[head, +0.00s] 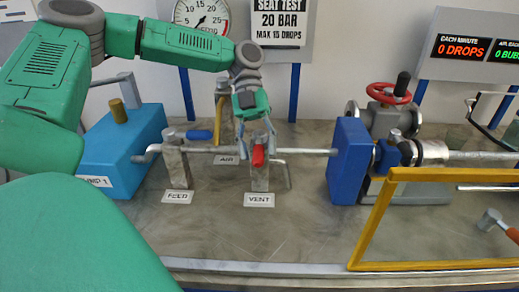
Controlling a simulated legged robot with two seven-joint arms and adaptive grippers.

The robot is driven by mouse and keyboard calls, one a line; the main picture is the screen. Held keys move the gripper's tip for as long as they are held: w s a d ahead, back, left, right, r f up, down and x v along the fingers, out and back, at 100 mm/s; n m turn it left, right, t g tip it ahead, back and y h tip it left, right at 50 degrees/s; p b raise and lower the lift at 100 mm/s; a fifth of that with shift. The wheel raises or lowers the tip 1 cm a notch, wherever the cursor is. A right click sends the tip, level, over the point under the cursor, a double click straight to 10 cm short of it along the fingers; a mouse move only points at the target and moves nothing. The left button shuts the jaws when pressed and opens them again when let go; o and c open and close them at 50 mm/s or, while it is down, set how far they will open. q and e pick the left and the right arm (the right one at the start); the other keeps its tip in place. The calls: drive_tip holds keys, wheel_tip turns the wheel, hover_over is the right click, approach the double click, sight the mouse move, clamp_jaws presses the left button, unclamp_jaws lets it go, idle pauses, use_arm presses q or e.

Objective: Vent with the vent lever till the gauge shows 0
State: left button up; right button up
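The vent lever (258,156) has a red grip and sits on a grey valve post behind the VENT label (259,200). My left gripper (256,140) points down at the top of this post from above. Its fingers look spread on either side of the valve head, close to the red grip; whether they touch it I cannot tell. The round white gauge (203,16) is at the top, cut by the frame edge. Its dark needle slants from lower left to upper right; the exact reading is too small to tell. My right gripper is not in view.
The FEED valve (176,165) with a blue handle stands to the left, and the AIR valve (221,110) behind. A blue pump (125,150) is at far left. A blue flange block (348,160), red handwheel (388,93) and yellow frame (372,225) are at right.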

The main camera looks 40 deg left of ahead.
use_arm(q)
drive_tip(key=shift+a+f, duration=0.15)
drive_tip(key=shift+a, duration=0.1)
drive_tip(key=shift+w+a+r, duration=0.15)
drive_tip(key=shift+a+r, duration=0.1)
drive_tip(key=shift+r, duration=0.1)
drive_tip(key=v, duration=1.1)
drive_tip(key=shift+a, duration=0.25)
drive_tip(key=shift+w+d+f, duration=0.1)
drive_tip(key=shift+d, duration=0.05)
